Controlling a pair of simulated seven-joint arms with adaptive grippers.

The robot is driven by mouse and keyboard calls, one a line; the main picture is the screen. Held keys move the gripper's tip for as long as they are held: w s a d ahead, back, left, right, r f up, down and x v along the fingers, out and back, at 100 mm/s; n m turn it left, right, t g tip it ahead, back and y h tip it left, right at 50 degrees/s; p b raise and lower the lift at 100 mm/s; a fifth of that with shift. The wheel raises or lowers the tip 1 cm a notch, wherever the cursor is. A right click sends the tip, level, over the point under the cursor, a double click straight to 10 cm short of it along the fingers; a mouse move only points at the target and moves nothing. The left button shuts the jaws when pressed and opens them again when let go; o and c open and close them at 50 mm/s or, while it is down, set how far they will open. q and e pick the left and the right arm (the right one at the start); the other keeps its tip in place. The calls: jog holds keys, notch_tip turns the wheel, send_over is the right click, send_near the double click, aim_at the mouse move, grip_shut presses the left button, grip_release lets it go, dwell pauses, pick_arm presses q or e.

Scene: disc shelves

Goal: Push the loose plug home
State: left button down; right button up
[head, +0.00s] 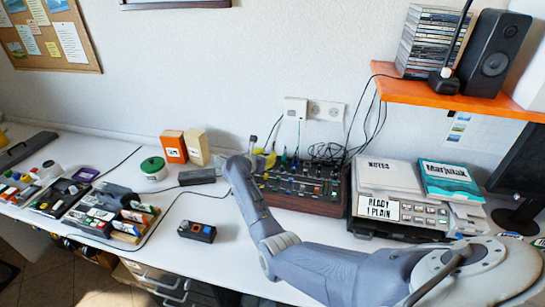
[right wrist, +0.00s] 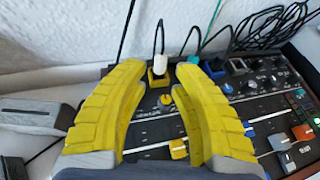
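A mixer (head: 305,188) with rows of knobs and faders stands against the wall. Several cabled plugs stand in its back edge. I cannot tell how deep either sits. My right gripper (head: 263,157) is over the mixer's back left corner. My left gripper is out of view.
A white wall socket (head: 326,110) is behind the mixer, with black cables hanging nearby. Orange and tan boxes (head: 173,147) are at the left.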

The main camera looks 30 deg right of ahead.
jog(key=shift+x, duration=2.55)
jog(key=shift+c, duration=0.5)
grip_shut()
